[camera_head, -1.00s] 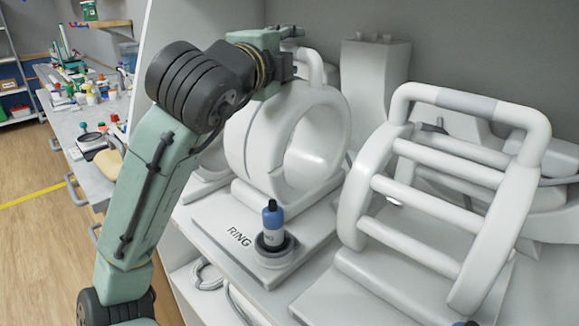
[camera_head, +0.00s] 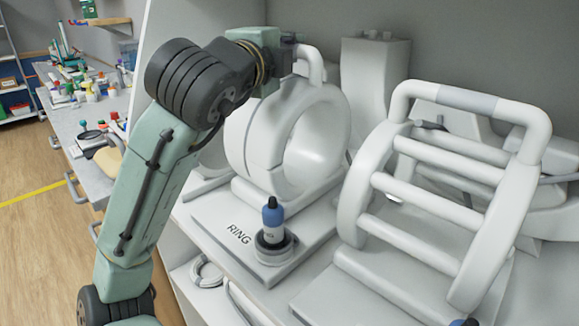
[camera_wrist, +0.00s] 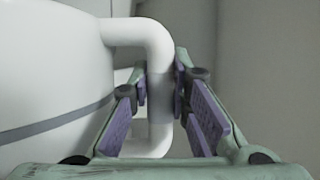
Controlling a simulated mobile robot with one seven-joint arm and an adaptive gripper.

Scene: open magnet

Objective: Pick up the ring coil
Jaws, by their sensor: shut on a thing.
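The ring coil (camera_head: 240,137) is a thick white ring standing upright on its base, above a plate marked RING (camera_head: 213,222). A white bent handle (camera_head: 317,66) rises from its top. In the wrist view, the handle (camera_wrist: 158,42) runs between the purple-padded fingers of my gripper (camera_wrist: 162,88), with a grey band on its upright part. My gripper is shut on this handle. In the head view, my arm hides most of the gripper and part of the ring's upper left. The coil's curved body (camera_wrist: 50,75) fills the left of the wrist view.
A white barred coil with a top handle (camera_head: 465,102) stands close on the right. The shelf's side wall is near my arm. A cluttered bench (camera_head: 75,150) lies at far left.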

